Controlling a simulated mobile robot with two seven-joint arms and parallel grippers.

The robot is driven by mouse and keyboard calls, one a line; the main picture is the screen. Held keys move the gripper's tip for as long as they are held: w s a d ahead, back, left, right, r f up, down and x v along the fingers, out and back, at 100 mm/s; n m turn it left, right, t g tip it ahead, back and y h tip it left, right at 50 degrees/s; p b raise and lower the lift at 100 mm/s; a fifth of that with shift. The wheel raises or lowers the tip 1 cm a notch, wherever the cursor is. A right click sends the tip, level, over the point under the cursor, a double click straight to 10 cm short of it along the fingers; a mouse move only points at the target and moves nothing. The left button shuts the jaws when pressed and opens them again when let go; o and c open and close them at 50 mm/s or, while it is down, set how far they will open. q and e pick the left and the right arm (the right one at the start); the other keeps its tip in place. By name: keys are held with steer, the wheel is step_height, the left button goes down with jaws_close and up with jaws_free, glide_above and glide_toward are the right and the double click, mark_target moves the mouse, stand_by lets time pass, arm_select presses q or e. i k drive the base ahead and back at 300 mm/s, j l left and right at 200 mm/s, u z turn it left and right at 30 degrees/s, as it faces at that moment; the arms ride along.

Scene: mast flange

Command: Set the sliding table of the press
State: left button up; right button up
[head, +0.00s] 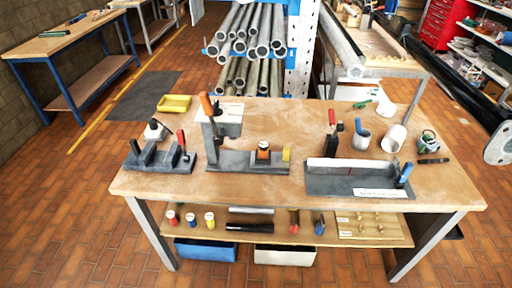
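A small grey bench press (222,126) stands left of the middle on the wooden workbench (310,115). It has an upright column, a pale head and an orange-handled lever (206,104) at its upper left. Its long grey base (235,163) runs to the right. On the base sit a dark round piece with an orange band (263,151) and a small yellow block (287,154). I cannot make out which part of the base is the sliding table. Neither of my grippers shows in the head view.
A grey clamp fixture (160,158) stands left of the press, a grey tray-like fixture (345,178) right. A yellow tray (174,104), a grey cup (360,138) and a white cup (394,138) are on the bench. The bench's front middle is clear. Pipes (245,45) are racked behind.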

mark_target(277, 161)
steer(key=i+j+z, duration=0.15)
steer(key=i+j, duration=0.5)
steer(key=j, duration=0.15)
